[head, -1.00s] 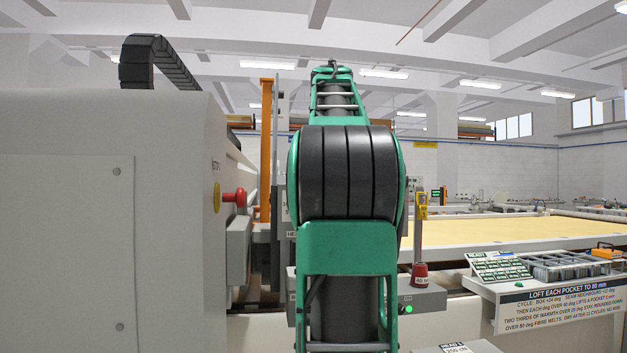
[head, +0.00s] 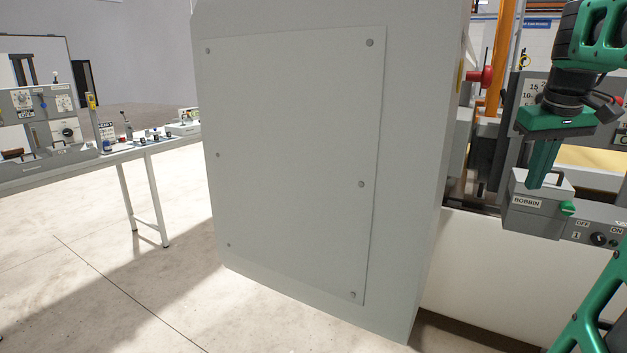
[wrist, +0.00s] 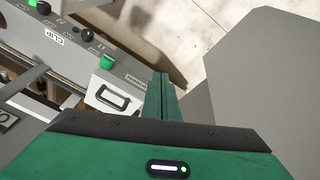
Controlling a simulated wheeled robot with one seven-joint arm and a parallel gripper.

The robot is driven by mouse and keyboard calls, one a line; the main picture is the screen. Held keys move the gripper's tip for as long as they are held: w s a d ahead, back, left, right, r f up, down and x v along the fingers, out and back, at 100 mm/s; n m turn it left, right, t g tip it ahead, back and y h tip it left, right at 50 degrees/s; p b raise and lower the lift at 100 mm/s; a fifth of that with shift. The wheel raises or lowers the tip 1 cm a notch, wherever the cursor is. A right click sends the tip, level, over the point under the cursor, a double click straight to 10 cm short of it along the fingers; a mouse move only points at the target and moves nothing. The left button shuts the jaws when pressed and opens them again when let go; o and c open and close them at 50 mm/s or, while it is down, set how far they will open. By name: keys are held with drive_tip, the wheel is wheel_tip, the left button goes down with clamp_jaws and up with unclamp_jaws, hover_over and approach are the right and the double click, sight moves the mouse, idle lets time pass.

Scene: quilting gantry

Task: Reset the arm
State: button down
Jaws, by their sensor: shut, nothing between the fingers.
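My gripper (head: 541,180) is at the right of the head view, pointing down, with its green fingers together and nothing between them. The fingertips show in front of or just above a grey box labelled BOBBIN (head: 527,201); I cannot tell whether they touch it. In the wrist view my closed fingers (wrist: 161,88) point away beside the box's lid with its black handle (wrist: 113,97). The green arm comes down from the upper right of the head view.
A large grey cabinet (head: 290,170) fills the middle of the head view, left of my gripper. A control strip (head: 598,236) with knobs lies at the right. A workbench (head: 150,144) with small items stands at the far left. Bare floor (head: 110,270) lies between.

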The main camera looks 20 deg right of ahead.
drive_tip(key=s+a+f+m+g+y, duration=0.1)
drive_tip(key=s+a+f, duration=0.4)
drive_tip(key=a+f, duration=0.5)
drive_tip(key=s+a+f+m+g+y, duration=0.1)
drive_tip(key=s+a+f, duration=0.5)
drive_tip(key=a+f, duration=0.5)
drive_tip(key=shift+s+a+f+g+y, duration=0.2)
drive_tip(key=shift+s+f+g+y, duration=0.1)
drive_tip(key=shift+f, duration=0.65)
